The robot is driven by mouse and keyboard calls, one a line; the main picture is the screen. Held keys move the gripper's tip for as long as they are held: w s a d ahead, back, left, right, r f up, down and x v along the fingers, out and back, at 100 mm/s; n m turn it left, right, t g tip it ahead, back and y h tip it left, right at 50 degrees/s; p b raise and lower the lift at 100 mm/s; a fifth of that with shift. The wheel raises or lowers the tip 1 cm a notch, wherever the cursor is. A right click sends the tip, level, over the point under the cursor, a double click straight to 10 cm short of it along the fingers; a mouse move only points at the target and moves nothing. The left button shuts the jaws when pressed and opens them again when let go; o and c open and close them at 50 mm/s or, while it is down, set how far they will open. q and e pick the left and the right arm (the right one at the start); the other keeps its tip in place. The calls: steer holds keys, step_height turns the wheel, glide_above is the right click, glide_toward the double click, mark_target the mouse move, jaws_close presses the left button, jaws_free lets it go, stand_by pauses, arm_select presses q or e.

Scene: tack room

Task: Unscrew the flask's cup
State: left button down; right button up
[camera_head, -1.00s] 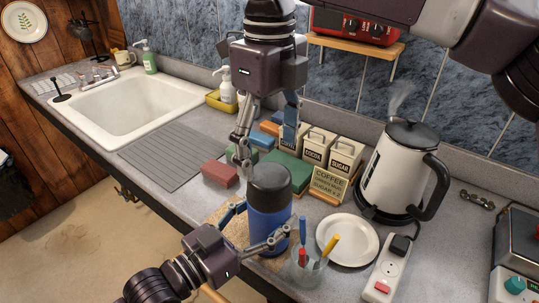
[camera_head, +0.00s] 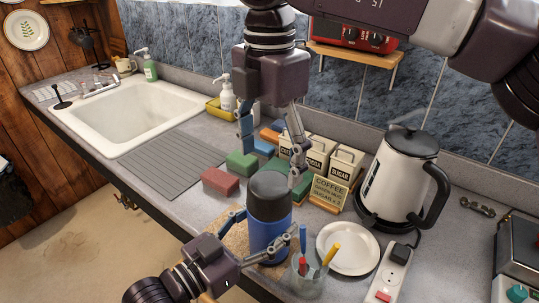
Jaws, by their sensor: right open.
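The flask has a blue body (camera_head: 268,238) and a dark grey cup (camera_head: 270,192) on top. It stands upright on a tan cork-like mat (camera_head: 232,236) near the counter's front edge. My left gripper (camera_head: 258,238) comes in low from the left, with one finger on each side of the blue body, and looks shut on it. My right gripper (camera_head: 272,167) hangs from above, open and empty, its fingers spread above and behind the cup. One of its fingertips shows close by the cup's upper right; I cannot tell whether it touches.
A glass with colored sticks (camera_head: 308,273), a white plate (camera_head: 347,247) and a power strip (camera_head: 391,277) stand right of the flask. A kettle (camera_head: 400,180), canisters (camera_head: 343,164), a small sign (camera_head: 327,192) and colored blocks (camera_head: 220,182) stand behind. The ribbed drainboard (camera_head: 172,160) is clear.

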mark_target(269, 183)
steer(key=m, duration=0.6)
steer(key=shift+m, duration=0.3)
steer(key=shift+f, duration=4.05)
steer(key=shift+c, duration=0.3)
